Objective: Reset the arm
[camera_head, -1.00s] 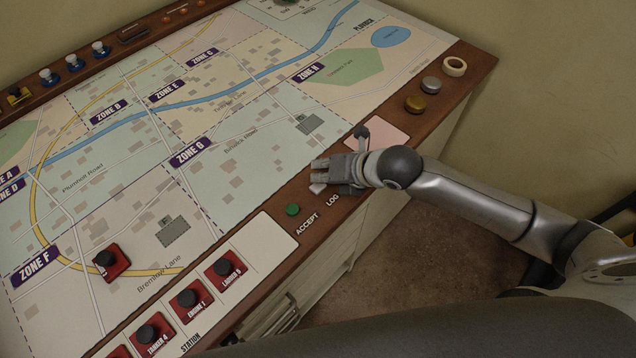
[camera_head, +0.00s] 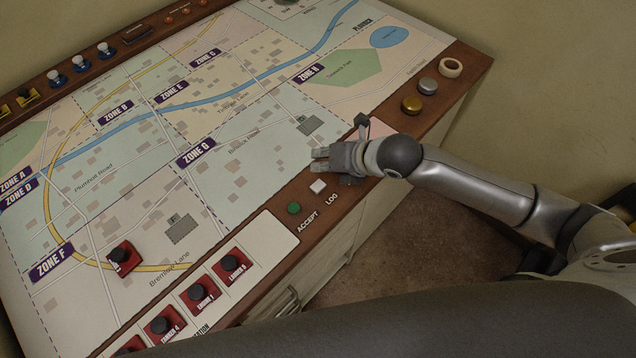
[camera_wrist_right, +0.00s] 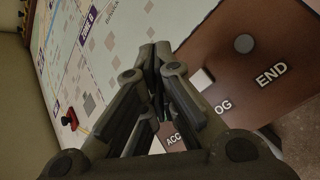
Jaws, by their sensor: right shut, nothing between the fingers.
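My right gripper (camera_head: 322,160) is shut and empty. It hovers over the console's front edge, just above and right of the white LOG button (camera_head: 318,187) in the head view. In the right wrist view the closed fingers (camera_wrist_right: 156,62) point toward the map, and the white button (camera_wrist_right: 203,79) shows beside them. The green ACCEPT button (camera_head: 294,208) lies to the left of the LOG button. My right arm stretches in from the right. My left gripper is not in view.
The map board (camera_head: 250,190) fills the console. A red token (camera_head: 122,259) stands near Zone F, and several red tokens sit on the station strip, such as Ladder 5 (camera_head: 232,263).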

